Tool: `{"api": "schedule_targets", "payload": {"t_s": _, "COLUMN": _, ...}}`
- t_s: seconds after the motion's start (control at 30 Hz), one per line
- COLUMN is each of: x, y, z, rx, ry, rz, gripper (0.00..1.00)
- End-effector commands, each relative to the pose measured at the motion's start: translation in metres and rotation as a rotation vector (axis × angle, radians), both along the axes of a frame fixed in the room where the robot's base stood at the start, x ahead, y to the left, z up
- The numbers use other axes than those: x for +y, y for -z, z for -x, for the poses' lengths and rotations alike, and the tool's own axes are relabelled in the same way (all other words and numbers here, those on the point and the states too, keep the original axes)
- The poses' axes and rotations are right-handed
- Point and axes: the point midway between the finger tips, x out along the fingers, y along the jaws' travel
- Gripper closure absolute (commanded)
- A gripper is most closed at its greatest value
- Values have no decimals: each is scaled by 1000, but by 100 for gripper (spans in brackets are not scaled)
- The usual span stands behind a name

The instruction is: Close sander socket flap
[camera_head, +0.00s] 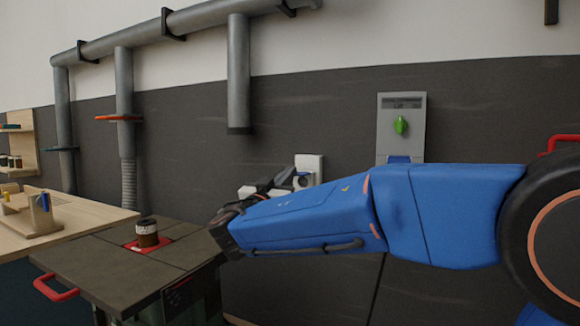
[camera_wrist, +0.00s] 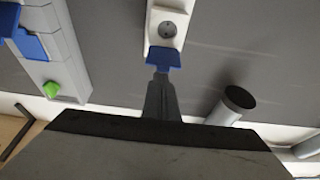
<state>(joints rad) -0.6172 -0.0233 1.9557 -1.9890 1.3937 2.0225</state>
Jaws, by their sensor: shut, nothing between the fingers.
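The sander socket is a white wall box (camera_wrist: 168,8) with a round grey outlet (camera_wrist: 168,29) showing in the wrist view. Its blue flap (camera_wrist: 164,57) stands open, away from the outlet. My gripper (camera_wrist: 160,78) is shut and empty, its tips right at the flap's edge; I cannot tell whether they touch. In the head view the white box (camera_head: 310,163) is on the dark wall panel, partly hidden behind my gripper (camera_head: 282,182), and the flap cannot be made out there.
A grey wall box (camera_head: 401,103) with a green knob (camera_head: 400,125) and blue part is right of the socket in the head view. A grey duct pipe (camera_head: 238,75) hangs to its left. A dark-topped machine table (camera_head: 100,262) with a jar (camera_head: 146,232) stands lower left.

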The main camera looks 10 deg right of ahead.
Motion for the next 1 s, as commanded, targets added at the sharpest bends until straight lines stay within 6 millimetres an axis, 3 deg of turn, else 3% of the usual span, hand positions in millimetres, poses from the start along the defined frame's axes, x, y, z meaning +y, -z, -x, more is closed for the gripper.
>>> {"api": "schedule_targets", "payload": {"t_s": 0.33, "x": -1, "y": 25, "z": -1, "rx": -189, "ry": 0, "rz": 139, "gripper": 100}}
{"api": "schedule_targets", "payload": {"t_s": 1.0, "x": -15, "y": 77, "z": -20, "rx": -182, "ry": 4, "rz": 134, "gripper": 100}}
